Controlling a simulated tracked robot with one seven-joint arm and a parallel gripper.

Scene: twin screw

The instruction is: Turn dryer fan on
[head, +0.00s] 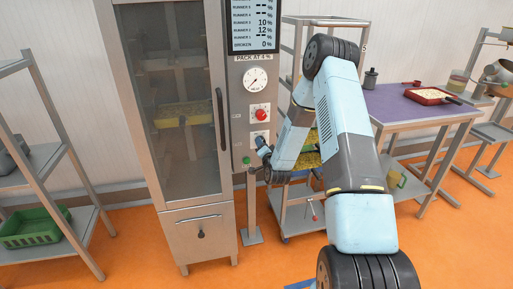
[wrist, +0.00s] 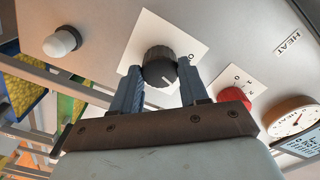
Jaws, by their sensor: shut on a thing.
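The dryer (head: 166,150) is a tall grey cabinet with a glass door, left of centre in the head view. A control panel (head: 239,130) runs along its right side. In the wrist view a black knob (wrist: 159,64) with a white pointer mark sits on a white plate (wrist: 150,38). My gripper (wrist: 160,75) has a blue finger on each side of this knob and is shut on it. The plate's markings are mostly hidden. In the head view my gripper (head: 263,148) is at the panel below the red knob, and the black knob is largely hidden.
A red knob (head: 261,115) and a round gauge (head: 255,78) are above my gripper on the panel. A display (head: 254,25) tops it. A whitish lamp or button (wrist: 61,42) is beside the black knob. A trolley (head: 300,215) stands close right; a purple-topped table (head: 400,108) is beyond.

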